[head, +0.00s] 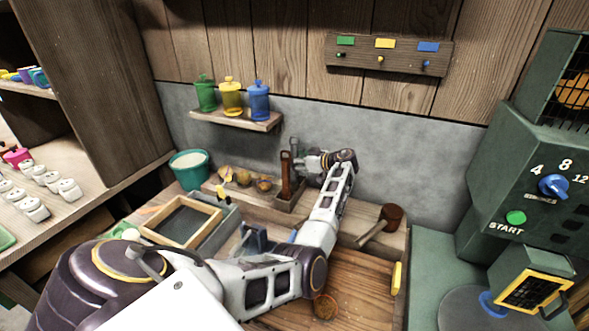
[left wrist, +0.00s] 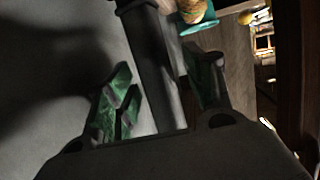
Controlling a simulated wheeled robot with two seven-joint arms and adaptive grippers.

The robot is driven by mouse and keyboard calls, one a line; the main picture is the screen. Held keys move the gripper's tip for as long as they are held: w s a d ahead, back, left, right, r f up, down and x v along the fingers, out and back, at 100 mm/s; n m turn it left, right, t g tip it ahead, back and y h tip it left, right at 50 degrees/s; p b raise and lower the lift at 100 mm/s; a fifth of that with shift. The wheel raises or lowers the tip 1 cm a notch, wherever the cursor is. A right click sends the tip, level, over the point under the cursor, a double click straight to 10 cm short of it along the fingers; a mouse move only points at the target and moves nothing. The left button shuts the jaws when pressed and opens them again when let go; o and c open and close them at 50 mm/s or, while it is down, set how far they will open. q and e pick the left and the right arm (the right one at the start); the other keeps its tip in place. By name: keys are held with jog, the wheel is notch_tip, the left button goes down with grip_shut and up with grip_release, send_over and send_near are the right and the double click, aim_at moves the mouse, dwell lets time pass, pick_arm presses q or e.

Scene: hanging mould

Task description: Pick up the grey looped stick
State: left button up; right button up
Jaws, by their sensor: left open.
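The grey looped stick (head: 294,146) stands upright in a small wooden holder (head: 289,198) at the back of the workbench, beside a brown stick (head: 287,178). My left gripper (head: 303,160) is at the upper part of the grey stick, coming from the right. In the left wrist view, a dark grey shaft (left wrist: 156,75), which looks like this stick, runs between the two green-padded fingers (left wrist: 158,62). The fingers are open, with a gap visible at the left one. Whether the right one touches the shaft is unclear. My right gripper is out of view.
A teal cup (head: 190,170) and several round brown items (head: 243,178) stand left of the holder. A shelf (head: 236,120) with three coloured jars is above. A brown scoop (head: 382,222) lies right of my forearm. The grey wall (head: 400,150) is close behind.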

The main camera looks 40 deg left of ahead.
aim_at(296, 137)
pick_arm(q)
grip_shut()
jog(key=shift+r, duration=0.1)
dwell(0.4)
jog(key=shift+r, duration=4.9)
